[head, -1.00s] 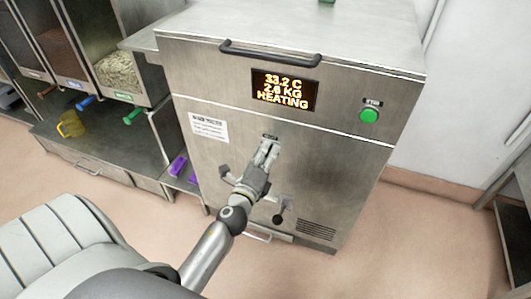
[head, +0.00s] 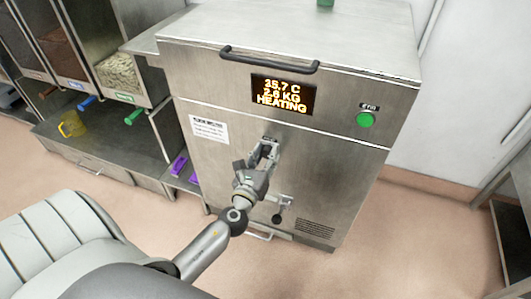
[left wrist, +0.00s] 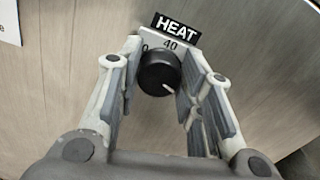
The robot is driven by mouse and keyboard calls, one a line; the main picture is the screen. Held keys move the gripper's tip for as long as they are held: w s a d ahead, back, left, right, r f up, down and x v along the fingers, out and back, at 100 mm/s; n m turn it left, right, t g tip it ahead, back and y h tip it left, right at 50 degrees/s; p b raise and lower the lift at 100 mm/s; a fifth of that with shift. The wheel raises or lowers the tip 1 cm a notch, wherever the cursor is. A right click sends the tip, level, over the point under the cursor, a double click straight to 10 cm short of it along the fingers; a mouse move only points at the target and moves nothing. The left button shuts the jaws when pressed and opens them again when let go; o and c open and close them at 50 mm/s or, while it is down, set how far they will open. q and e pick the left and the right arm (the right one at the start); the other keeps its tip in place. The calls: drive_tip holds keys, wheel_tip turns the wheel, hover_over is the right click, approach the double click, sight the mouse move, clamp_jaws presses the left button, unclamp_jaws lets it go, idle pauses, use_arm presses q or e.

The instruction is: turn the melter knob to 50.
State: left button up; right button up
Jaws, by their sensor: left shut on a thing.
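The melter (head: 230,115) is a steel cabinet with a lit display (head: 283,94) that reads 35.7 C, 2.6 KG, HEATING. Its black round knob (left wrist: 158,75) sits under a HEAT label in the left wrist view, with a 0 and a 40 visible on the scale. The knob's white pointer mark is toward its lower right. My left gripper (head: 265,152) reaches the melter's front; in the left wrist view its fingers (left wrist: 164,78) stand on both sides of the knob, shut on it. My right gripper is not in view.
A green button (head: 365,120) is on the melter's right front. A dark handle bar (head: 268,61) runs along the top edge. A valve lever (head: 279,214) sticks out below the gripper. Bins and a yellow scoop (head: 70,125) stand at left.

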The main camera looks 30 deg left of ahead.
use_arm(q)
drive_tip(key=shift+m+p, duration=0.4)
drive_tip(key=shift+m, duration=0.7)
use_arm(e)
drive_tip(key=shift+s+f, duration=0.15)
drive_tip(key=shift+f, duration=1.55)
use_arm(q)
drive_tip(key=o, duration=1)
drive_tip(key=shift+o, duration=0.2)
drive_tip(key=v, duration=1.2)
